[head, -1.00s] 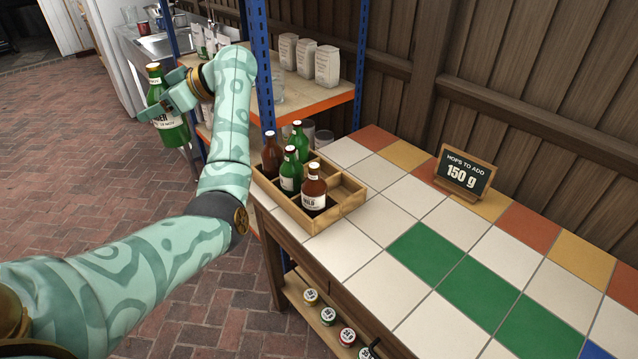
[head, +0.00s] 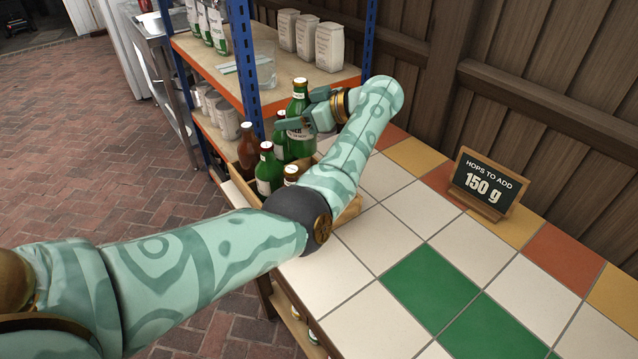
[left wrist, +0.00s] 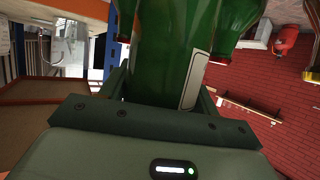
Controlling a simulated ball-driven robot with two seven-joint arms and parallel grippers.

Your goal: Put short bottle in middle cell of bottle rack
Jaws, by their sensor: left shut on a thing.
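My left gripper (head: 306,121) is shut on a green bottle with a pale label (head: 298,112) and holds it roughly upright over the back part of the wooden bottle rack (head: 245,176). The held bottle (left wrist: 172,50) fills the middle of the left wrist view. Another green bottle (head: 281,147) shows partly behind. My left arm hides the rack's right side and most cells. My right gripper is not in view.
The rack stands on a tiled table (head: 390,235). A blue and orange shelf (head: 345,80) with white bags (head: 329,42) and a clear container (head: 256,68) is close behind. A small chalkboard sign (head: 484,184) stands at the right. The front tiles are clear.

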